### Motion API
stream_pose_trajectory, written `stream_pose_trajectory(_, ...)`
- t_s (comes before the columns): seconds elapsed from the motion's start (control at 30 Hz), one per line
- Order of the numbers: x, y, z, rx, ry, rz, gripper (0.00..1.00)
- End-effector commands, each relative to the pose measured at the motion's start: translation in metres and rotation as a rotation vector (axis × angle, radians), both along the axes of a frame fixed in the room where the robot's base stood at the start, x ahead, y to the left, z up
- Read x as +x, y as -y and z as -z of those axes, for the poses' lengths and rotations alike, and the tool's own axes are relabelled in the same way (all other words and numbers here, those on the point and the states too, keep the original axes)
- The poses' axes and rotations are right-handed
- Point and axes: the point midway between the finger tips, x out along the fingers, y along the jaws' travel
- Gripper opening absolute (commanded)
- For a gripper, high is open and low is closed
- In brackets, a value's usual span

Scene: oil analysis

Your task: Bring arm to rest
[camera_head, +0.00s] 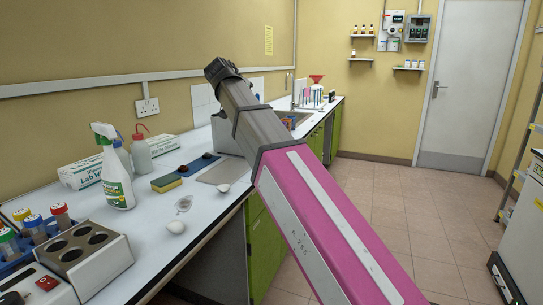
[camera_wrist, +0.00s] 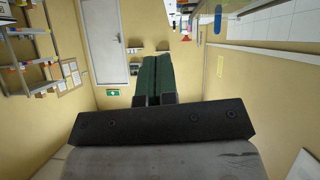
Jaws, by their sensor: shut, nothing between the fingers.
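My arm (camera_head: 320,215), pink with grey upper parts, reaches from the bottom right of the head view up and to the left. Its dark far end (camera_head: 222,70) is raised in the air, seen against the wall above the bench; the fingers cannot be made out there. In the wrist view my gripper (camera_wrist: 153,62) shows two dark green fingers side by side, shut with nothing between them. No object is held.
The white bench (camera_head: 130,205) runs along the left wall. It carries a spray bottle (camera_head: 115,170), a sponge (camera_head: 167,183), a grey holder with round holes (camera_head: 85,245) and capped tubes (camera_head: 60,215). Tiled floor (camera_head: 400,200) lies clear towards the white door (camera_head: 465,85).

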Motion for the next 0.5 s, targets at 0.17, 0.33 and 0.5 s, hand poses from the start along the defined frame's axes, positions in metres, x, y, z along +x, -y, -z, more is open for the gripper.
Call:
stream_pose_trajectory(0.17, 0.004, 0.007, 0.021, -0.008, -0.031, -0.008, 0.0)
stream_pose_trajectory(0.33, 0.008, 0.017, 0.044, -0.017, -0.067, -0.015, 0.0)
stream_pose_trajectory(0.5, 0.012, 0.029, 0.076, -0.027, -0.118, -0.029, 0.0)
